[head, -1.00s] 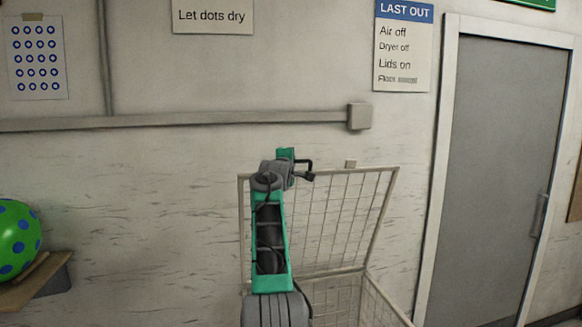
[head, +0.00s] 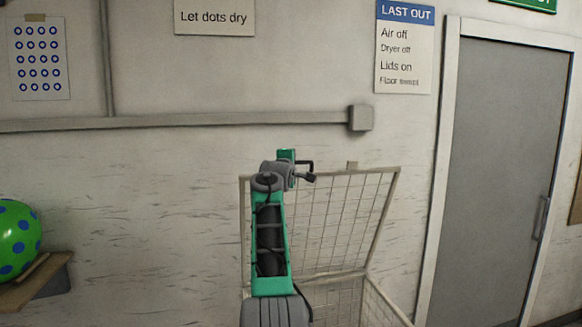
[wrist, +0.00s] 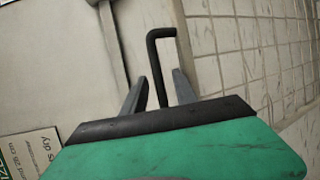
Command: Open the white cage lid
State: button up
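The white wire cage lid (head: 345,215) stands raised, tilted up against the wall, with a small tab on its top edge. Below it is the open white wire cage (head: 368,300), partly hidden by my arm. My gripper (wrist: 160,88) is beside the lid's left part, near its upper edge in the head view.
A grey door (head: 500,170) is to the right of the cage. A green ball with blue dots (head: 18,240) sits on a wall shelf (head: 45,283) at the left. A conduit with a grey box (head: 360,117) runs along the wall above the lid.

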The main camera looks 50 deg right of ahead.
jog(key=b+v, duration=0.5)
jog(key=v, duration=0.2)
jog(key=shift+a, duration=0.1)
jog(key=shift+c, duration=0.4)
